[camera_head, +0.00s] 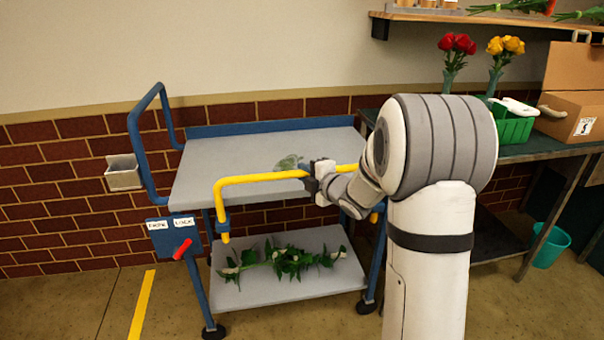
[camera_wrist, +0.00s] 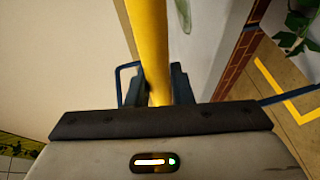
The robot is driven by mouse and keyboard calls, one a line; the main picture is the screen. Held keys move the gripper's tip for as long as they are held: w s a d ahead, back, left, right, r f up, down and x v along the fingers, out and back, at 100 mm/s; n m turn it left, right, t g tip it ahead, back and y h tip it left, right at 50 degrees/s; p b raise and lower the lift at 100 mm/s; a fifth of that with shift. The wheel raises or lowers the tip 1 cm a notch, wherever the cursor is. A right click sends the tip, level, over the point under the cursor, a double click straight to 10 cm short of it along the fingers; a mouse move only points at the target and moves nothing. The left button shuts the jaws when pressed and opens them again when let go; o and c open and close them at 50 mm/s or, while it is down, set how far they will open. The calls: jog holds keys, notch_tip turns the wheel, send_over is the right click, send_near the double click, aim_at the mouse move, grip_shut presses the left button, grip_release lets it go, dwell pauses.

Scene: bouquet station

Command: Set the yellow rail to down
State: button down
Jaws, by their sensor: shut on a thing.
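The yellow rail (camera_head: 262,177) runs along the near side of a blue and grey cart, about level with its top shelf (camera_head: 230,160). Its left end bends down to a blue bracket on the cart frame. My gripper (camera_head: 318,182) is shut on the rail's horizontal bar, right of its middle. In the wrist view the yellow rail (camera_wrist: 150,50) passes between the dark fingers of my gripper (camera_wrist: 158,92). My arm hides the right part of the rail.
A red lever (camera_head: 182,249) sits on a blue plate with two labels at the cart's left leg. Green stems (camera_head: 280,260) lie on the lower shelf (camera_head: 290,290). A dark table with a green basket (camera_head: 512,125) and a cardboard box (camera_head: 570,95) stands right. Floor shows at left.

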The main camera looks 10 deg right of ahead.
notch_tip(320, 180, down, 10)
jog(key=b, duration=0.8)
jog(key=shift+f, duration=0.15)
jog(key=c, duration=1.3)
grip_release()
jog(key=p+v, duration=0.1)
jog(key=v, duration=0.7)
jog(key=shift+w, duration=0.1)
